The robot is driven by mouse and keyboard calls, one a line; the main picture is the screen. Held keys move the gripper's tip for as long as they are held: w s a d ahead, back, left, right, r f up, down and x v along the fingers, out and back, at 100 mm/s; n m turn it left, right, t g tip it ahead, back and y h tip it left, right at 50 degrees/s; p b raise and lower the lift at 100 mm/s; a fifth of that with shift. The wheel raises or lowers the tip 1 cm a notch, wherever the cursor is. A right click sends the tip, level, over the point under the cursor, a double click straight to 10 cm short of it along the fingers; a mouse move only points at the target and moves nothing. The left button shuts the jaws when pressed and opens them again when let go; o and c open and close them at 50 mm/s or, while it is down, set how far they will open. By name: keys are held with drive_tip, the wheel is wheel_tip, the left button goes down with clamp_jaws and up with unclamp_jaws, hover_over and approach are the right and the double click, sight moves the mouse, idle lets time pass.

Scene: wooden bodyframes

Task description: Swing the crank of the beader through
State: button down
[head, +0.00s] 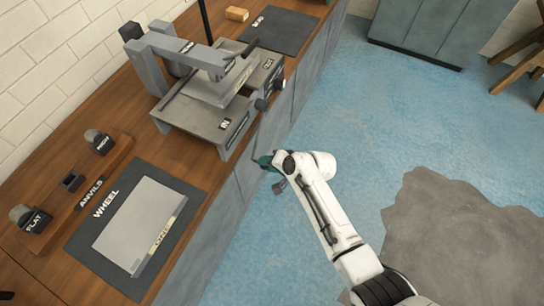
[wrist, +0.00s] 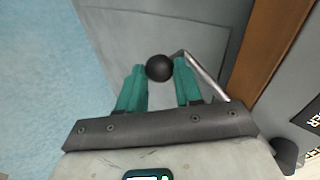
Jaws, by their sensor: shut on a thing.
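My gripper (wrist: 160,72) is shut on a round black knob (wrist: 159,68), which sits between the teal fingertips in the wrist view. A thin bright metal rod (wrist: 207,76), seemingly the crank's arm, runs from near the knob to the lower right, partly behind a finger. In the head view my gripper (head: 265,161) is low beside the bench front, below the grey machine (head: 205,115); the knob cannot be made out there. This machine has an overhead arm and a sheet on its bed. I cannot read a label naming it the beader.
The wooden bench (head: 125,88) runs along the brick wall. A WHEEL mat (head: 88,262) bears a metal panel (head: 140,220). Anvils stand at left, including FLAT (head: 30,217). A dark mat (head: 285,30) lies beyond the machine.

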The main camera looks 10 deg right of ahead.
drive_tip(key=shift+s+a+r+m+g+y+p, duration=0.25)
drive_tip(key=shift+s+a+r+g+p, duration=0.1)
drive_tip(key=shift+s+r+p, duration=0.2)
drive_tip(key=shift+s+a+r+m+g+y+p, duration=0.25)
drive_tip(key=shift+s+a+r+p, duration=0.2)
drive_tip(key=shift+r+p, duration=0.25)
drive_tip(key=shift+s+a+r+m+g+y+p, duration=0.2)
drive_tip(key=shift+s+a+r+g+y+p, duration=0.15)
drive_tip(key=shift+s+r+p, duration=0.25)
drive_tip(key=c, duration=0.8)
unclamp_jaws()
drive_tip(key=shift+r, duration=0.1)
drive_tip(key=v, duration=1)
drive_tip(key=shift+d+r, duration=0.3)
